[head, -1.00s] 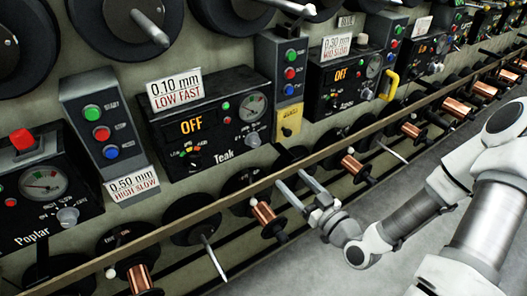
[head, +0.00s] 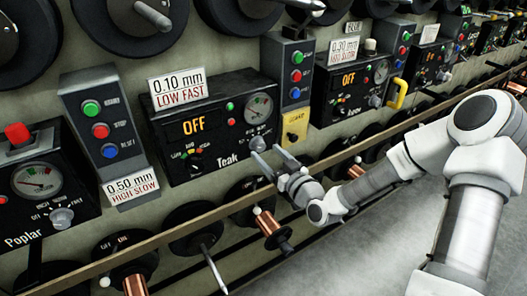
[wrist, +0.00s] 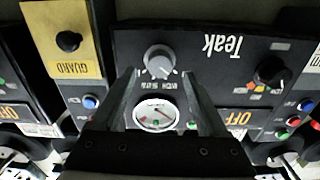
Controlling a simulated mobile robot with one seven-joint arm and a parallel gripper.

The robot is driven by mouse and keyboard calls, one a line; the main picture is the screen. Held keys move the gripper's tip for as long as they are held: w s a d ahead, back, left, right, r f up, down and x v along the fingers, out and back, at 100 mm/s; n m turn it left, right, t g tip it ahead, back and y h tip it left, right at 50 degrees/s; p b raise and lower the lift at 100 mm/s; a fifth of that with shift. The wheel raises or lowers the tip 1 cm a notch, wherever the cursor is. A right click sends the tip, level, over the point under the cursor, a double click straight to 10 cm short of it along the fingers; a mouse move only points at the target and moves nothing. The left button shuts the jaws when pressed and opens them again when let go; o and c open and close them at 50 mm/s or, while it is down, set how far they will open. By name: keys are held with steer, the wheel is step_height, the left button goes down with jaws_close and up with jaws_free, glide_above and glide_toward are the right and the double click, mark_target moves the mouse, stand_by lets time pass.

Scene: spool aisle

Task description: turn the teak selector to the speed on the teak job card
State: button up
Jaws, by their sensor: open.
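The Teak panel (head: 170,177) carries a job card (head: 178,92) reading "0.10 mm LOW FAST". Its display (head: 194,124) reads OFF. A silver knob (head: 257,143) with small printed labels sits low on the right; it also shows in the wrist view (wrist: 158,59). A black knob (head: 195,160) with coloured marks sits lower left, and in the wrist view (wrist: 270,70) it is at the right. My gripper (head: 266,151) is open and empty. Its fingertips (wrist: 160,73) point at the silver knob, one to each side in the wrist view. I cannot tell whether they reach it.
A yellow GUARD plate (head: 295,124) with a black knob is right of Teak, below a column of coloured buttons (head: 297,75). The Poplar panel (head: 38,195) is at left, beside a "0.50 mm HIGH SLOW" card (head: 131,187). A rail (head: 170,236) and spools run below.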

mark_target(261, 147)
steer(key=shift+x, duration=1.55)
jaws_close()
